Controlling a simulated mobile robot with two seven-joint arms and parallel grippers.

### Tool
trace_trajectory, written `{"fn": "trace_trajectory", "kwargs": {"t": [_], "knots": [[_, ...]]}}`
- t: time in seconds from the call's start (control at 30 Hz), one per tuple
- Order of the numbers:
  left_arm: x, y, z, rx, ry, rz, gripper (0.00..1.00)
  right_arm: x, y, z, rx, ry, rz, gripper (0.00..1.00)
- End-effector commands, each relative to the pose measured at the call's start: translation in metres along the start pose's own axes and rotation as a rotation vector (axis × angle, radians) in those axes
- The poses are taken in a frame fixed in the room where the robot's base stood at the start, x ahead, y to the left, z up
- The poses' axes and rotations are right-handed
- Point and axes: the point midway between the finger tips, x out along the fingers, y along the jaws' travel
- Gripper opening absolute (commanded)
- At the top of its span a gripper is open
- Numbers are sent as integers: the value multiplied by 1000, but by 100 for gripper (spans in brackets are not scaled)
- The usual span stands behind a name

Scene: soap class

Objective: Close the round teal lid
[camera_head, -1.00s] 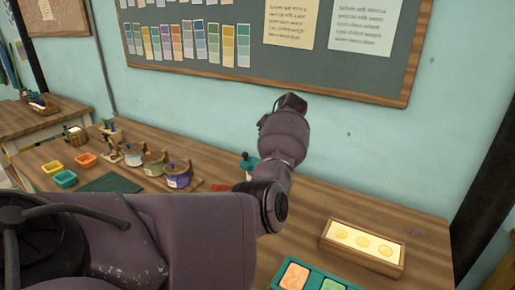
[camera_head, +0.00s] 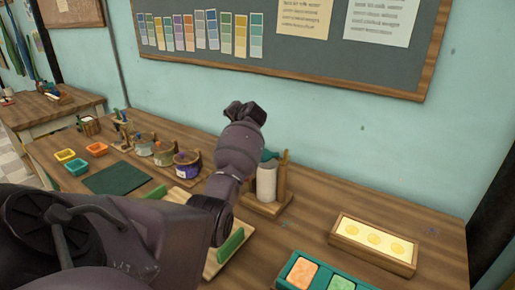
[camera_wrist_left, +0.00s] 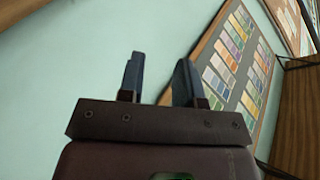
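A teal piece (camera_head: 269,155) shows at the top of a white cylinder (camera_head: 267,182) in a wooden stand, just right of my left arm. I cannot tell whether it is the round lid or whether it is shut; no other clearly round teal lid shows. My left gripper (camera_head: 245,112) is raised above the table, up and left of the cylinder, apart from it. In the left wrist view its two fingers (camera_wrist_left: 157,78) are spread with nothing between them, facing the wall. My right gripper is in neither view.
Several small jars (camera_head: 163,153) stand in a wooden rack left of my arm. A board with green uprights (camera_head: 231,244) lies partly under my arm. A wooden tray (camera_head: 372,258) and a teal tray (camera_head: 283,283) are at right. The wood between the cylinder and wooden tray is clear.

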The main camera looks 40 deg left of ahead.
Motion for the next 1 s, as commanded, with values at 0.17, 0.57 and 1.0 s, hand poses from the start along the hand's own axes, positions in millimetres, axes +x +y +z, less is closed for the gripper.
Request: {"fn": "trace_trajectory", "kwargs": {"t": [0.17,0.57,1.0], "knots": [[35,-29,18,332,246,-180,32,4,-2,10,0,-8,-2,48],[21,-38,35,1134,798,-647,32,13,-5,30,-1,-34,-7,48],[-60,35,103,1728,1471,-1204,32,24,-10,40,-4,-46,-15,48]]}}
